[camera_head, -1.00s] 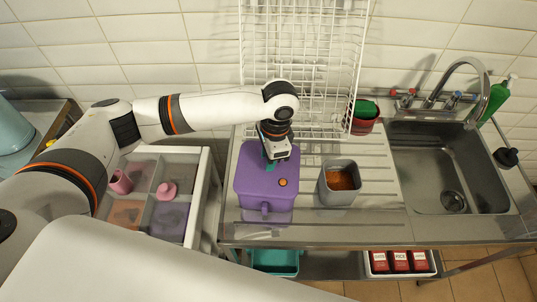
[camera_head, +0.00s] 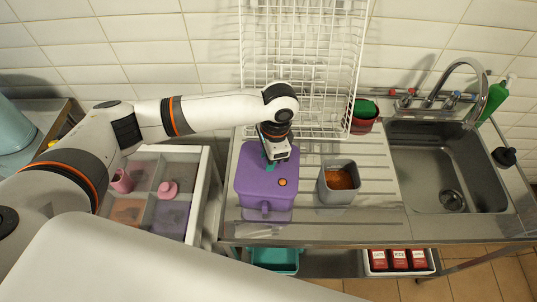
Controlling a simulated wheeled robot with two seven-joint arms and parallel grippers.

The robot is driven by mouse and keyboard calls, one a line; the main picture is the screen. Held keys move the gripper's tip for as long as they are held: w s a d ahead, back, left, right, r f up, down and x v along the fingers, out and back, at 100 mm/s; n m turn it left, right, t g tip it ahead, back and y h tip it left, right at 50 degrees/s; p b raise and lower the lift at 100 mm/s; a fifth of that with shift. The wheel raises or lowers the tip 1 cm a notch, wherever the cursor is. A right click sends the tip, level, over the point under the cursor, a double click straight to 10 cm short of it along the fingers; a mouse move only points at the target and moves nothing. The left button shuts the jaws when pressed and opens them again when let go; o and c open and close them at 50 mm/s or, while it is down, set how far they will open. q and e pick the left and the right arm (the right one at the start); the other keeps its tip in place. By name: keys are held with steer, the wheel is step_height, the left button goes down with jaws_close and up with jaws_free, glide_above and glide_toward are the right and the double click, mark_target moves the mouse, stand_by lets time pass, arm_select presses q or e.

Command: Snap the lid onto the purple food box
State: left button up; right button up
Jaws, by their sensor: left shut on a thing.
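The purple lid (camera_head: 258,185), with a small orange round spot near its right side, lies over the purple food box (camera_head: 266,216) on the steel draining counter. It covers the top of the box; only a little of the box's front shows below it. From this height I cannot tell whether the lid is fully seated. My left gripper (camera_head: 271,164) points down at the far part of the lid, shut on it at a small teal piece. The fingertips are largely hidden by the wrist. My right gripper is not in view.
A grey container (camera_head: 339,183) with orange-brown contents stands close to the right of the box. A white wire rack (camera_head: 300,70) stands behind, with red and green bowls (camera_head: 363,117) beside it. The sink (camera_head: 445,170) is at right, an open divided drawer (camera_head: 151,194) at left.

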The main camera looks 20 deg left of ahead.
arm_select(q)
steer(key=shift+p, duration=0.5)
stand_by(0.5)
steer(key=shift+f, duration=0.1)
steer(key=o, duration=1.5)
steer(key=shift+o, duration=0.2)
